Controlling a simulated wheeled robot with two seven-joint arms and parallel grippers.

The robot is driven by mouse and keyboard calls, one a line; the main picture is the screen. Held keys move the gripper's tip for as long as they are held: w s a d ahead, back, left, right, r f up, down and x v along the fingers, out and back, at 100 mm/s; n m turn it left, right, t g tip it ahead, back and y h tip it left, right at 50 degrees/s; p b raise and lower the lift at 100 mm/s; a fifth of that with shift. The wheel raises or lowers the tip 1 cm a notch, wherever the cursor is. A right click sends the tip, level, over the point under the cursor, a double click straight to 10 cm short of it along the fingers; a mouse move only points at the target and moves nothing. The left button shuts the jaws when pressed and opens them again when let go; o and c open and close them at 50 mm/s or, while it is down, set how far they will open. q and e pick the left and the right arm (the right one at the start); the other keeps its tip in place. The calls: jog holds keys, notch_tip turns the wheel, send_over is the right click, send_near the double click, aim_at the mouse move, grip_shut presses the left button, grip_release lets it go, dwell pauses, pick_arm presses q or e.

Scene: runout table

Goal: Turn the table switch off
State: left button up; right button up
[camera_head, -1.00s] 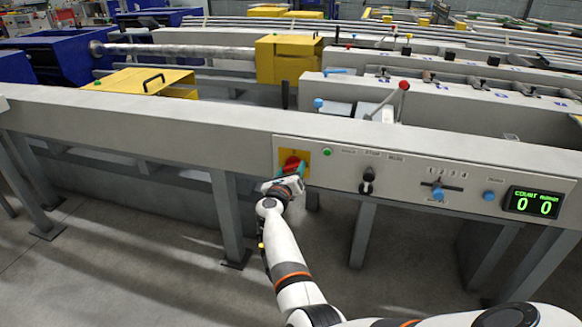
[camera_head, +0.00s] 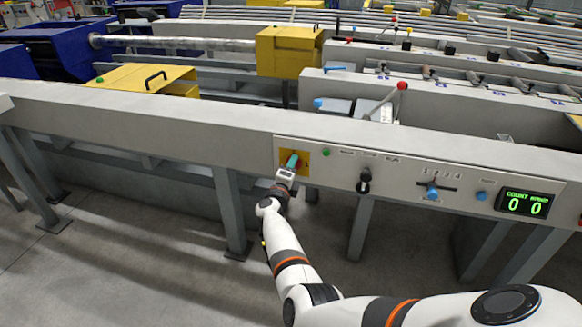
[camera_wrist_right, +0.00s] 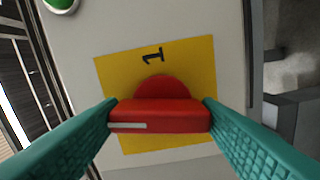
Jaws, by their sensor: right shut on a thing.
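The table switch is a red rotary knob (camera_wrist_right: 160,115) on a yellow plate (camera_wrist_right: 192,75) with a black "1" on it. In the head view the yellow plate (camera_head: 303,154) is at the left end of the grey control panel. My right gripper (camera_wrist_right: 160,116) has its teal fingers at the two ends of the red knob's bar, shut on it. A pale line marks the bar's left part in the wrist view. In the head view my right gripper (camera_head: 292,162) covers most of the knob. My left gripper is not in view.
Right of the switch are a green button (camera_head: 326,153), a black selector (camera_head: 364,182), a blue-knobbed slider (camera_head: 432,190), a blue button (camera_head: 481,196) and a green counter display (camera_head: 527,204) reading 0 0. A red-balled lever (camera_head: 402,86) stands behind the panel.

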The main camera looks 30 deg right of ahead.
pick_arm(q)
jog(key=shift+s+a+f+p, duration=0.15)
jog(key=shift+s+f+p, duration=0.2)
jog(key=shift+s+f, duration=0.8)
pick_arm(e)
jog(key=shift+n, duration=1.1)
jog(key=o, duration=1)
jog(key=shift+w+a, duration=0.1)
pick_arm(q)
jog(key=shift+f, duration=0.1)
